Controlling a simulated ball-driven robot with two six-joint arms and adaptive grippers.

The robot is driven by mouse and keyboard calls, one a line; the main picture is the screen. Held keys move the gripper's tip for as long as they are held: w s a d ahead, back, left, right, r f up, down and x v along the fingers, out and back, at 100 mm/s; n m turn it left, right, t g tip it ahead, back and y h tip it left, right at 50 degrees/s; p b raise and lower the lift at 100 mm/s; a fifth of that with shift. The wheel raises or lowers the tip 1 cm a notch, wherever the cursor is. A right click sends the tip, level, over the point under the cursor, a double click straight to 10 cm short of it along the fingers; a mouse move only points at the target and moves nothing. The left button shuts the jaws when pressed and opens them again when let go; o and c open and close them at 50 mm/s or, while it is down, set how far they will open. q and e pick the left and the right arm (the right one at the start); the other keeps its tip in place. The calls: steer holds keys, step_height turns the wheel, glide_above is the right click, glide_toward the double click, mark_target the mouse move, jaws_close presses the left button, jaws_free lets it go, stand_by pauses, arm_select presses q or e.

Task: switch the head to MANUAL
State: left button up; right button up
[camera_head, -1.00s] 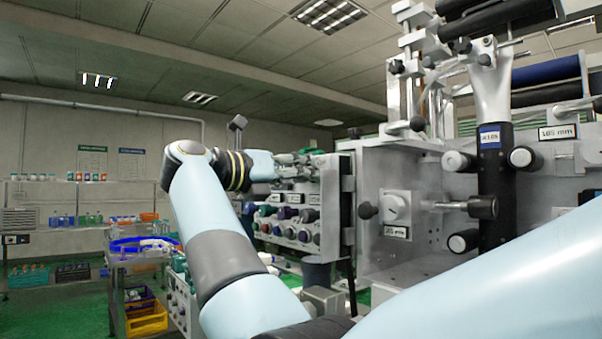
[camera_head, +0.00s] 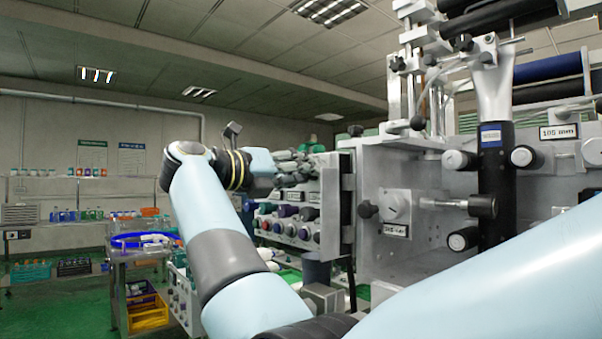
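No MANUAL marking can be read.
Right of the panel stands the metal applicator head (camera_head: 400,165) with a square dial block (camera_head: 397,207), a black column (camera_head: 494,190) and rollers. My own arm crosses the foreground. A cart with a blue ring (camera_head: 140,240) and shelves (camera_head: 60,190) stand at the left.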

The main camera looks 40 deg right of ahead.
steer(key=o, duration=0.5)
steer(key=shift+w, duration=0.1)
steer(key=shift+c, duration=0.2)
step_height(320, 180, up, 10)
stand_by(0.4)
